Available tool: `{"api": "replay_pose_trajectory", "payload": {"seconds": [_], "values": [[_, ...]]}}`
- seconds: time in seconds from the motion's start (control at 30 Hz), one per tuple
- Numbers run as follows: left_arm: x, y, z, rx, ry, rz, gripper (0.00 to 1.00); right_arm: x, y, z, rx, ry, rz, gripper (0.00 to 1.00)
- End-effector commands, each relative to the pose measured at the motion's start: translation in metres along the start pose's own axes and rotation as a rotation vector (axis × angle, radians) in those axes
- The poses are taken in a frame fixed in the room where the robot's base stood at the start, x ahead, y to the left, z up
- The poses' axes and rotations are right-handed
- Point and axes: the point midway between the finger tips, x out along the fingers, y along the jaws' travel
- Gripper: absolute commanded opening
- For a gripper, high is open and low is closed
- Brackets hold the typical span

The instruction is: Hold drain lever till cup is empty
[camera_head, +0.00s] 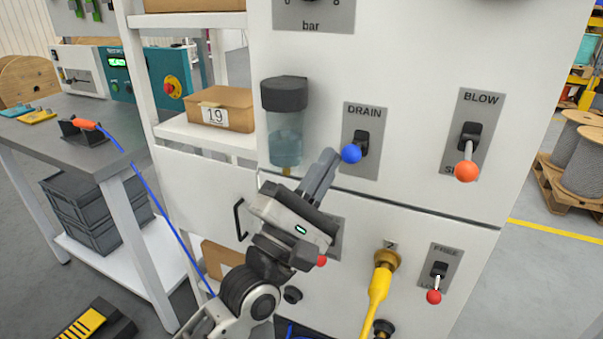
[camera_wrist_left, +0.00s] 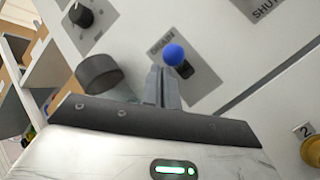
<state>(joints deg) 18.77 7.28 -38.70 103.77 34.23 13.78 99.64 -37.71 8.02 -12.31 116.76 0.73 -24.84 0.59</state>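The drain lever with its blue ball knob (camera_head: 351,153) sticks out from the DRAIN plate (camera_head: 368,112) on the white panel. The clear cup (camera_head: 285,143) under a dark cap (camera_head: 284,94) holds bluish liquid in its lower part. My left gripper (camera_head: 328,160) is below and left of the knob, its two fingers together with nothing visible between them. In the left wrist view the fingertips (camera_wrist_left: 162,76) are just short of the blue knob (camera_wrist_left: 173,54); whether they touch it I cannot tell. The cap (camera_wrist_left: 102,76) shows left of the fingers. My right gripper is not in view.
The BLOW lever with an orange knob (camera_head: 467,171) is to the right. A red-knobbed lever (camera_head: 434,297) and a yellow hose (camera_head: 378,290) are below. A cardboard box (camera_head: 222,108) marked 19 stands on a shelf at left, near a grey workbench (camera_head: 100,120).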

Motion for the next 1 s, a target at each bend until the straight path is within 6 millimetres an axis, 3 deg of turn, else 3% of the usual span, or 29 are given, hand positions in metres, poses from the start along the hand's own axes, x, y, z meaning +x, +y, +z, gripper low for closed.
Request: {"api": "replay_pose_trajectory", "payload": {"seconds": [0.13, 1.0], "values": [[0.0098, 0.0021, 0.0140, -0.015, -0.025, 0.003, 0.00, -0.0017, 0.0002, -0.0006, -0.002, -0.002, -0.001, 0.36], [0.0085, 0.0021, 0.0136, -0.015, -0.024, 0.003, 0.00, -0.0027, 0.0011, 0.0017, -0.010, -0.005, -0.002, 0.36]]}}
